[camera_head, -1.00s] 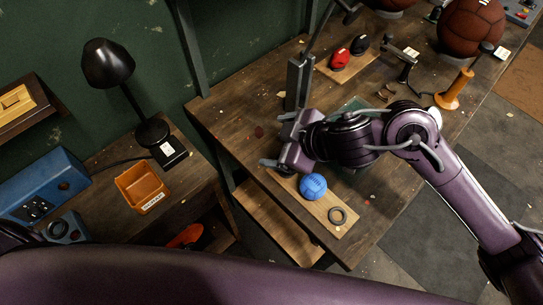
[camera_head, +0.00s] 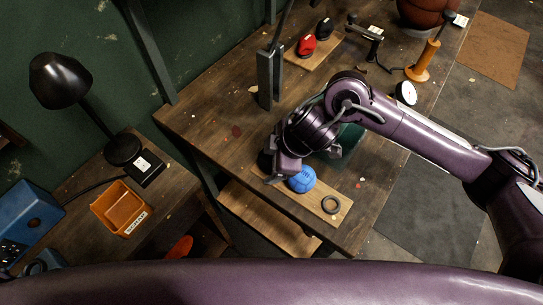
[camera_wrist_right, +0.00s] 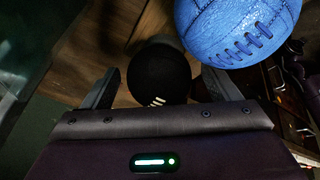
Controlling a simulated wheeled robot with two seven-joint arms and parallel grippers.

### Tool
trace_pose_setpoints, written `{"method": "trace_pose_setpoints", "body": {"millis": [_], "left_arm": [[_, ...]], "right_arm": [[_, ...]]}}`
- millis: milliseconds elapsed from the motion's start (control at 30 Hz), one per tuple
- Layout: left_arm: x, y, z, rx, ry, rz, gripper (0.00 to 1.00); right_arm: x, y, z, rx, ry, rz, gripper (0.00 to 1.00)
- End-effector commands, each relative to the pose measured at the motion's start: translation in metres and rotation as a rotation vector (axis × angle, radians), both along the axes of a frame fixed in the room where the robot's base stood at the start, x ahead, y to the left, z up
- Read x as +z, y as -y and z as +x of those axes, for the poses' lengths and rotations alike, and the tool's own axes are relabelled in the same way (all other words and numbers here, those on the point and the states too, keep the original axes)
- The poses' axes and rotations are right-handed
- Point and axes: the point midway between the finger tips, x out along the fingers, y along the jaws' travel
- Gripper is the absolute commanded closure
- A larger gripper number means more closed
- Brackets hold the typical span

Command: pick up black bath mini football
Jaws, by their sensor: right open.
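The black mini football (camera_wrist_right: 158,72), with small white marks, sits between the two spread fingers of my right gripper (camera_wrist_right: 160,80) in the right wrist view. The fingers are open, one on each side of it, and I see no clear grip on it. In the head view the right gripper (camera_head: 276,172) points down at the left end of a wooden board, left of the blue ball. Only a dark bit of the black ball (camera_head: 264,160) shows there beside the gripper. My left gripper is not in view.
A blue laced ball (camera_head: 302,180) is close beside the right gripper; it also shows in the wrist view (camera_wrist_right: 240,25). A green container (camera_head: 350,140) is behind the wrist. An orange bin (camera_head: 121,208) stands at left.

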Motion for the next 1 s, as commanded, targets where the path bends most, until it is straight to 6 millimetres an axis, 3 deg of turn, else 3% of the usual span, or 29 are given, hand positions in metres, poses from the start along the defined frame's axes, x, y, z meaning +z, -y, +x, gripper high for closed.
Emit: {"method": "trace_pose_setpoints", "body": {"millis": [267,667,1000], "left_arm": [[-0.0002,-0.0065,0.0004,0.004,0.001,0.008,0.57],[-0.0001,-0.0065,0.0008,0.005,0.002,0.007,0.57],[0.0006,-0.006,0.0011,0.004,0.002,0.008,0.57]], "right_arm": [[-0.004,-0.0015,0.0012,0.0,0.002,0.0,0.18],[-0.0034,-0.0015,0.0014,0.0,0.002,0.001,0.67],[0.0019,-0.0019,0.0016,0.001,0.004,0.002,0.67]]}}
